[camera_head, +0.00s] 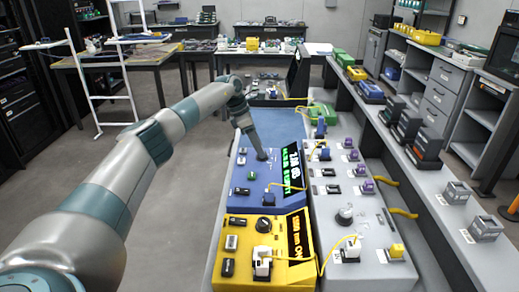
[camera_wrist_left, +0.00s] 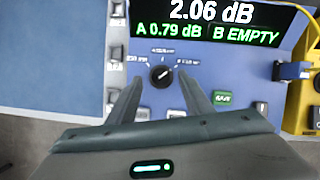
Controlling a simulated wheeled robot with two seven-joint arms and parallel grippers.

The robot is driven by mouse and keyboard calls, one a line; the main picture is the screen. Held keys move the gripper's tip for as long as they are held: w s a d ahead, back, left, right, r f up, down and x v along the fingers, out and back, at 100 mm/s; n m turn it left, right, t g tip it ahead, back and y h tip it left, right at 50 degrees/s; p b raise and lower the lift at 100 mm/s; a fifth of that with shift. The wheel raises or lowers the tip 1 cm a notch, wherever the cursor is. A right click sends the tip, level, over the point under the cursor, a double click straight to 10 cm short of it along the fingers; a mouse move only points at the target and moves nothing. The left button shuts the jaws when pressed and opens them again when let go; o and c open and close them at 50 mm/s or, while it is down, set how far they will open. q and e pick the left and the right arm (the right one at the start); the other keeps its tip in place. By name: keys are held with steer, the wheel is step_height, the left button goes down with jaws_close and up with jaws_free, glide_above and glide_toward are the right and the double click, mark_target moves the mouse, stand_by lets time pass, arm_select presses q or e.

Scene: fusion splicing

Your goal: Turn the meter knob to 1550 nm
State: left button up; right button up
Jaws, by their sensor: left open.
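The blue meter (camera_head: 240,202) stands on the bench, with a lit green and white display (camera_wrist_left: 205,22) reading 2.06 dB, A 0.79 dB and B EMPTY. Its round black knob (camera_wrist_left: 161,77) shows in the left wrist view, with a pale pointer mark slanting up and right. Small labels surround the knob and are too blurred to read surely. My left gripper (camera_head: 262,156) points down at the meter and hides the knob in the head view. In the left wrist view its fingers (camera_wrist_left: 160,82) are open, one on each side of the knob, with gaps visible. My right gripper is out of view.
A yellow unit (camera_head: 240,254) with its own knob and display stands in front of the meter. A grey panel (camera_head: 325,215) with connectors and yellow cables lies to the right. A blue connector (camera_wrist_left: 291,71) sits at the meter's right side.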

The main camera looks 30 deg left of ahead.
arm_select(q)
steer(key=b+v, duration=0.1)
steer(key=v, duration=1.4)
steer(key=shift+s+a+r, duration=0.15)
steer(key=shift+s+r, duration=0.05)
steer(key=shift+r, duration=0.15)
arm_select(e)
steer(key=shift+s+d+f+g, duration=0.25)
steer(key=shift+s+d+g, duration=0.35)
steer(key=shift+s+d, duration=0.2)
arm_select(q)
steer(key=shift+r, duration=0.1)
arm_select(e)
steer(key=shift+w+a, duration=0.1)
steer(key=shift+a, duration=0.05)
